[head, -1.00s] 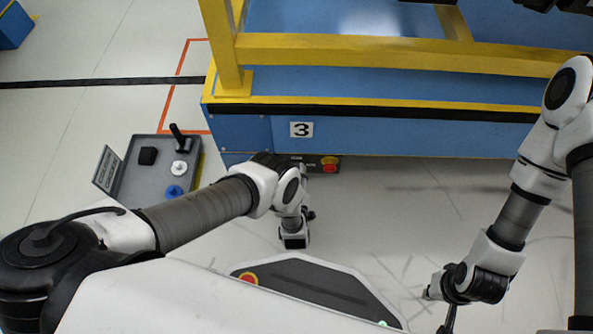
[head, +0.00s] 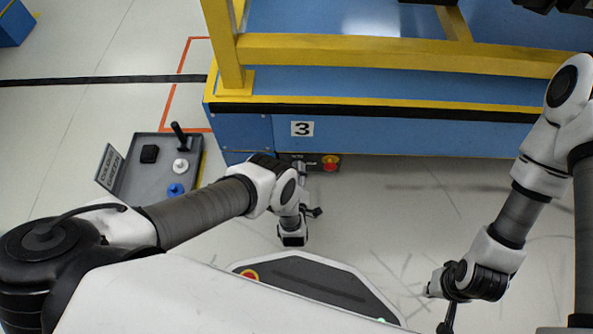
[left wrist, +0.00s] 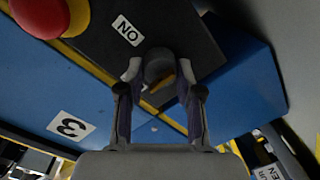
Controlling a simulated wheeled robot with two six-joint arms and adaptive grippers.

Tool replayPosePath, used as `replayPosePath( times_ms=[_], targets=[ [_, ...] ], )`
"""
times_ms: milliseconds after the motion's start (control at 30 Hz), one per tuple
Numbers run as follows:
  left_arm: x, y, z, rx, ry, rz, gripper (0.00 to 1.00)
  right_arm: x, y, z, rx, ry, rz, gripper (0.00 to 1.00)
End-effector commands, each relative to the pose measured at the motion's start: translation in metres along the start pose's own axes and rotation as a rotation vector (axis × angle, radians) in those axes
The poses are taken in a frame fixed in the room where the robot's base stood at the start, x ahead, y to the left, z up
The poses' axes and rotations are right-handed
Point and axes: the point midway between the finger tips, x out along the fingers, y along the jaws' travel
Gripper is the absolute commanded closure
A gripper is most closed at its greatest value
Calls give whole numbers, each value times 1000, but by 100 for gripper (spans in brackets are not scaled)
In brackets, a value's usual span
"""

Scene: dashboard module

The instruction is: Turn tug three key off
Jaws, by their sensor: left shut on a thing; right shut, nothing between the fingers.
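Tug three is the blue and yellow vehicle with the number 3 plate (head: 302,129); the plate also shows in the left wrist view (left wrist: 71,126). Its dark control panel (head: 313,159) sits low on the blue side. In the left wrist view, a dark round key switch (left wrist: 160,66) with a small yellowish mark is on the panel beside an ON label (left wrist: 128,31). My left gripper (left wrist: 160,74) is shut on it, one finger on each side. In the head view my left wrist partly hides the panel. My right gripper (head: 448,320) is shut and empty, low at right.
A red stop button on a yellow ring (head: 330,162) is beside the key; it is also in the left wrist view (left wrist: 42,14). Floor between my arms is clear.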

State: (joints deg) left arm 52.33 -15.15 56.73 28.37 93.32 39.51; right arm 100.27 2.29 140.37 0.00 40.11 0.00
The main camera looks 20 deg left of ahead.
Motion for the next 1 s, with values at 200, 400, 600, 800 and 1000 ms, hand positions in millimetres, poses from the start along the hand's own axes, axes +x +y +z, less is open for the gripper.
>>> replayPosePath(
  times_ms=[200, 400, 600, 800, 1000],
  targets=[
    [1, 1, -1, -1, 3, 1, 40, 0, 0, 0, 0, 0, 0, 100],
    [1, 0, 0, 0, 1, 1, 40, 0, 0, 0, 0, 0, 0, 100],
    [0, 0, 0, 1, 1, 0, 40, 0, 0, 0, 0, 0, 0, 100],
    [0, 0, 2, 109, 5, -4, 40, 6, 0, 0, 0, 0, 0, 100],
    [1, -1, 4, 458, 23, -22, 40, 20, 0, 0, 0, 0, 0, 100]
  ],
)
